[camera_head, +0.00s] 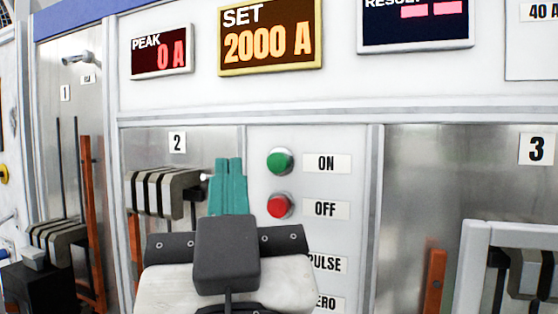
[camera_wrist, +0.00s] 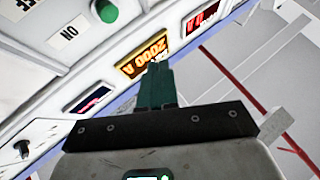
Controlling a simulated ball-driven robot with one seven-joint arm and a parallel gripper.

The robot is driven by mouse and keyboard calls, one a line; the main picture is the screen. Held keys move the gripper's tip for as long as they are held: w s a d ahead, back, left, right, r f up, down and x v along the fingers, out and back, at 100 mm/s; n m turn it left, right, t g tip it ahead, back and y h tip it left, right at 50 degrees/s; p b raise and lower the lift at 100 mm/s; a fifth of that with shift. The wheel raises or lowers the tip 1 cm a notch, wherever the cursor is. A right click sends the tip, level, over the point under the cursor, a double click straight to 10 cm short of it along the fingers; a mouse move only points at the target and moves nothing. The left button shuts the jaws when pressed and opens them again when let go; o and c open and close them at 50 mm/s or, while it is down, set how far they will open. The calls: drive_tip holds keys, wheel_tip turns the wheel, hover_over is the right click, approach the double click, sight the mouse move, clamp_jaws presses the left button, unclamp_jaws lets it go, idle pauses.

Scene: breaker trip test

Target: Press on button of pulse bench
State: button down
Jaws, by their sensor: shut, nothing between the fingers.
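The green ON button (camera_head: 280,161) is on the white panel of the pulse bench, left of its ON label (camera_head: 327,163). The red OFF button (camera_head: 280,206) is directly below it. My gripper (camera_head: 229,162) has its two teal fingers together and empty, pointing up, a little left of the ON button in the head view. In the wrist view the fingers (camera_wrist: 158,68) show at the centre, and the green button (camera_wrist: 105,11) is at the upper left beside its upside-down ON label (camera_wrist: 68,32). The fingertips appear apart from the button; the exact depth gap cannot be told.
Above are the PEAK display (camera_head: 161,52) reading 0 A, the SET display (camera_head: 270,37) reading 2000 A, and the RESULT display (camera_head: 415,22) with red dashes. PULSE and ZERO labels are partly hidden by my gripper. Bay 2 clamp (camera_head: 160,192) stands left of my fingers.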

sight(274, 171)
drive_tip(key=shift+w+d+p, duration=0.45)
drive_tip(key=shift+w+p, duration=0.05)
drive_tip(key=shift+w, duration=0.75)
drive_tip(key=shift+w+d+p, duration=0.45)
drive_tip(key=shift+w+d, duration=0.05)
drive_tip(key=shift+w, duration=0.8)
drive_tip(key=shift+w+d+p, duration=0.45)
drive_tip(key=shift+w+p, duration=0.05)
drive_tip(key=shift+w, duration=0.75)
drive_tip(key=shift+w+d, duration=0.1)
drive_tip(key=shift+w+d, duration=0.1)
drive_tip(key=shift+w, duration=0.15)
drive_tip(key=shift+w+d, duration=0.15)
drive_tip(key=shift+w, duration=0.35)
drive_tip(key=shift+s, duration=0.15)
drive_tip(key=shift+s+a+b, duration=0.3)
drive_tip(key=shift+s+b, duration=0.25)
drive_tip(key=shift+s, duration=0.15)
drive_tip(key=shift+s, duration=0.1)
